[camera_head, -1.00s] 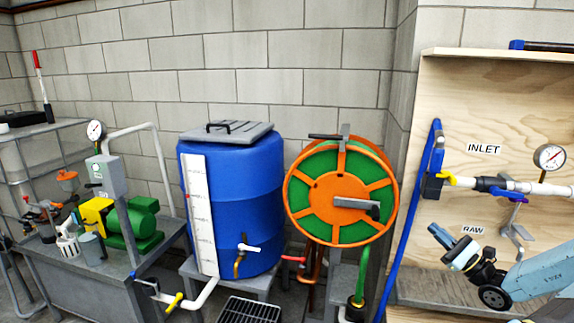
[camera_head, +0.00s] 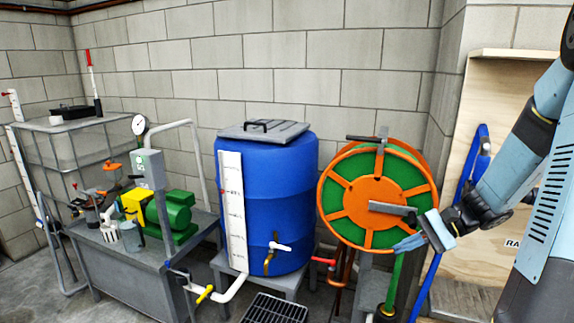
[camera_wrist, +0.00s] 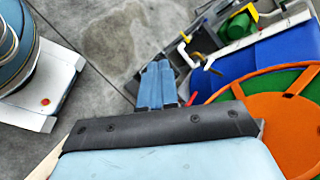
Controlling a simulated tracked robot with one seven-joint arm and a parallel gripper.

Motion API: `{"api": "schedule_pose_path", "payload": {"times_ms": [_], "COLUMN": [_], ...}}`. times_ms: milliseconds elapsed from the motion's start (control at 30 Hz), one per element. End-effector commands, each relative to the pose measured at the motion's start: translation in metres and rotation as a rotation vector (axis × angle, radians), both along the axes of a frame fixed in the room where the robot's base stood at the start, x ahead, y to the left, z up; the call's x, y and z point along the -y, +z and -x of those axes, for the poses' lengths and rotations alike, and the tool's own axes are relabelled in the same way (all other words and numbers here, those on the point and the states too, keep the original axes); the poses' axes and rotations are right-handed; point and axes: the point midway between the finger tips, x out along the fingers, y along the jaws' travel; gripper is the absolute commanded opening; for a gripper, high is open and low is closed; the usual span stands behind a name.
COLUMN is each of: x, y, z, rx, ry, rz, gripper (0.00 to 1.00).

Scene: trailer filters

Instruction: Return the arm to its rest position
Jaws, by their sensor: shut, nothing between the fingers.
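My gripper (camera_head: 408,244) is at the right of the head view, at the end of my blue-grey arm. In the picture it overlaps the lower right edge of the hose reel; I cannot tell the exact gap. In the wrist view its two blue fingers (camera_wrist: 157,84) lie side by side, shut, with nothing between them. The arm is bent, with its forearm reaching down to the left.
The orange and green hose reel (camera_head: 376,200) stands beside the gripper. A blue barrel (camera_head: 268,205) and a green pump (camera_head: 176,216) are further left. A wooden panel (camera_head: 481,95) and blue hose (camera_head: 437,262) are behind the arm. Grey floor shows at the lower left.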

Motion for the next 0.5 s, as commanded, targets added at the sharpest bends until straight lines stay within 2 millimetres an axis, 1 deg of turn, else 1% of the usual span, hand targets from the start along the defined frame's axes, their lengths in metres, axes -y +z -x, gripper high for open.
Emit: {"api": "schedule_pose_path", "payload": {"times_ms": [33, 200, 500], "x": [-0.008, -0.025, -0.044], "y": [0.005, 0.019, 0.050], "z": [0.005, 0.023, 0.055], "rx": [0.010, 0.041, 0.146], "ry": [0.037, 0.144, 0.301], "rz": [0.056, 0.231, 0.523], "gripper": [0.00, 0.00, 0.00]}}
